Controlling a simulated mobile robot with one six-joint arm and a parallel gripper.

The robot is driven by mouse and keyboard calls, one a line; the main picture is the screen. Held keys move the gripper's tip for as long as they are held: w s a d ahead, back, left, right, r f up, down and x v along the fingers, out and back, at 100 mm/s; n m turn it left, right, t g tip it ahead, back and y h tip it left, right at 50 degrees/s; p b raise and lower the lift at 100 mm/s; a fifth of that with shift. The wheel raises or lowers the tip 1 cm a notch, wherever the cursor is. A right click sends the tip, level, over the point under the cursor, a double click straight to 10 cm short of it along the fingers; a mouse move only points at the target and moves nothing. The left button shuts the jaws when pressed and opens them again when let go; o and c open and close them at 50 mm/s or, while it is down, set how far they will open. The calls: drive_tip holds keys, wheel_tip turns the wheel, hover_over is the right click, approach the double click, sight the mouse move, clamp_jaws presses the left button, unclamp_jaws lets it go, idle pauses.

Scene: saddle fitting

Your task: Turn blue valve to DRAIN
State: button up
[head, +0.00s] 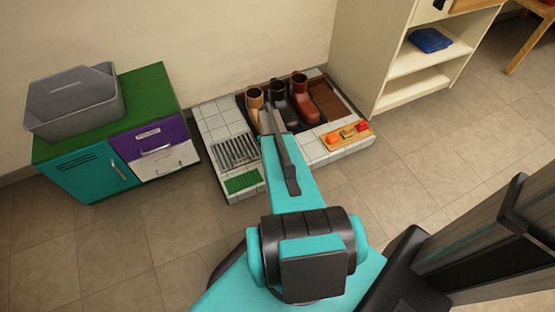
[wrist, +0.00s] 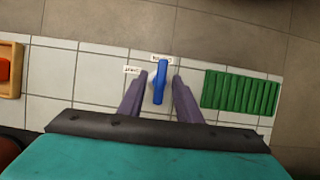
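The blue valve (wrist: 160,82) shows in the wrist view as a narrow handle on the white tiled platform. Its far end points at a small white label (wrist: 161,58). A second white label (wrist: 132,70) lies to the left of it. The lettering on both is too small to read surely. My gripper (wrist: 160,78) is open, with one finger on each side of the handle and a small gap showing on both sides. In the head view my gripper (head: 268,117) reaches over the tiled platform, and my arm hides the valve.
The tiled platform (head: 213,122) carries a green ribbed mat (head: 242,182), a metal grate (head: 236,152), several boots (head: 310,98) and a wooden tray (head: 346,134) with orange and red pieces. A cabinet (head: 95,172) with a grey bin (head: 75,103) stands left, shelves (head: 430,62) right.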

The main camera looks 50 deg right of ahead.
drive_tip(key=p+v, duration=0.2)
drive_tip(key=v, duration=1.1)
drive_tip(key=shift+r, duration=0.35)
drive_tip(key=shift+w, duration=0.1)
drive_tip(key=shift+p, duration=0.3)
drive_tip(key=s+a+r+n+g+p, duration=0.15)
drive_tip(key=a+p, duration=0.35)
drive_tip(key=a, duration=0.7)
drive_tip(key=s+a+r+n+p, duration=0.1)
drive_tip(key=a+r+n+p, duration=0.3)
drive_tip(key=a, duration=0.8)
drive_tip(key=s+a+r+p, duration=0.3)
drive_tip(key=s+a+p, duration=0.1)
drive_tip(key=s+a, duration=0.4)
drive_tip(key=s+a+r+m+h+p, duration=0.1)
drive_tip(key=s+a+r+p, duration=0.2)
drive_tip(key=s+a, duration=0.6)
drive_tip(key=shift+s+h+p, duration=0.3)
drive_tip(key=shift+s+p, duration=0.5)
drive_tip(key=shift+s, duration=0.35)
